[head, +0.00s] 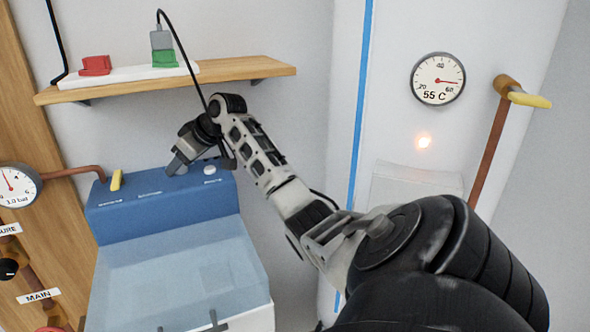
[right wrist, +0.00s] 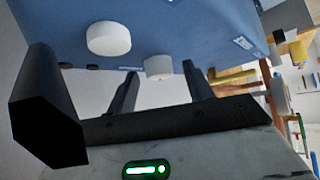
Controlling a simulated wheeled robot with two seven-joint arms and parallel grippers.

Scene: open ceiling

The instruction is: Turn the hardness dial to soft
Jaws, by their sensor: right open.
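The blue control head (head: 160,205) of a softener-like cabinet has a white round knob (head: 209,169) at its right end. In the right wrist view two white round knobs show on the blue face, a nearer one (right wrist: 109,38) and a farther one (right wrist: 159,67). I cannot read which is the hardness dial. My right gripper (head: 178,166) is over the blue top, left of the knob seen in the head view, and hides part of the panel. Its jaws are open. In the wrist view the farther knob appears between the fingers; contact cannot be told. My left gripper is out of view.
A yellow lever (head: 116,180) stands on the control head's left end, by a copper pipe and pressure gauge (head: 14,186). A wooden shelf (head: 230,68) hangs above. A white tank with a temperature gauge (head: 437,79) and a yellow-handled pipe (head: 530,100) is at the right.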

